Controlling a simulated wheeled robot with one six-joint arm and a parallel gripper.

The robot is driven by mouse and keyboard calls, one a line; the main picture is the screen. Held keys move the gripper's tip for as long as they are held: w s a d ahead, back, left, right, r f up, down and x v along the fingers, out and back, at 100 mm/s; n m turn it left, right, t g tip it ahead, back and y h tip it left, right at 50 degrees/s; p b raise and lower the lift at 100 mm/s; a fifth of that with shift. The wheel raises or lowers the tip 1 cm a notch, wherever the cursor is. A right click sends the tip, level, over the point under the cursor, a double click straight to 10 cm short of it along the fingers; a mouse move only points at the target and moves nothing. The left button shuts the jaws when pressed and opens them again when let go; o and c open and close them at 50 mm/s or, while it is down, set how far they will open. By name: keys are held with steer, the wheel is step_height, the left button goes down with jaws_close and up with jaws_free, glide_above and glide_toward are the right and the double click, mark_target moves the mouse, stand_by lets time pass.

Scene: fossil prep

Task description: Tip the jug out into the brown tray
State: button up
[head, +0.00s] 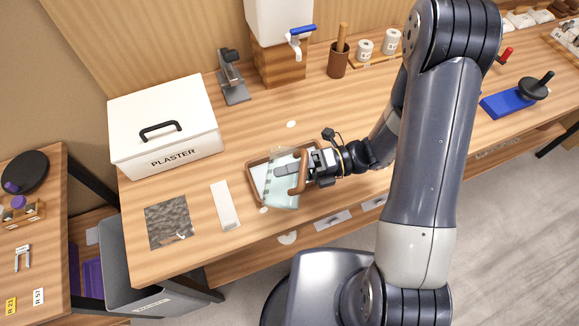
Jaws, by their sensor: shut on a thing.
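The jug (282,195) is pale green and translucent, with a brown handle on its right side. It is over the brown tray (252,179), looks tilted, and hides much of the tray. The tray has a brown rim and a pale inside, and lies near the bench's front edge. My gripper (298,171) comes in from the right and is shut on the jug at its handle. The jug's mouth and contents cannot be made out, nor any stream from it.
A white PLASTER box (165,125) stands at the back left. A white strip (225,205) and a grey textured mat (170,222) lie left of the tray. A white tank with a blue-handled tap (298,38) stands behind. A grey bin (150,275) is below the bench's left end.

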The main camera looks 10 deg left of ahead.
mark_target(290, 160)
steer(key=shift+w+r+m+g, duration=0.3)
steer(key=shift+r+m, duration=0.1)
steer(key=shift+m, duration=0.3)
steer(key=shift+r+y, duration=0.1)
steer(key=shift+y, duration=0.2)
steer(key=shift+w+r+m, duration=0.2)
steer(key=shift+r+m, duration=0.1)
steer(key=shift+m, duration=0.5)
steer(key=shift+w+r+m+y, duration=0.3)
steer(key=shift+m+y, duration=0.3)
steer(key=shift+m, duration=0.2)
steer(key=shift+w+r+m, duration=0.3)
steer(key=shift+w+m, duration=0.05)
steer(key=shift+m, duration=0.45)
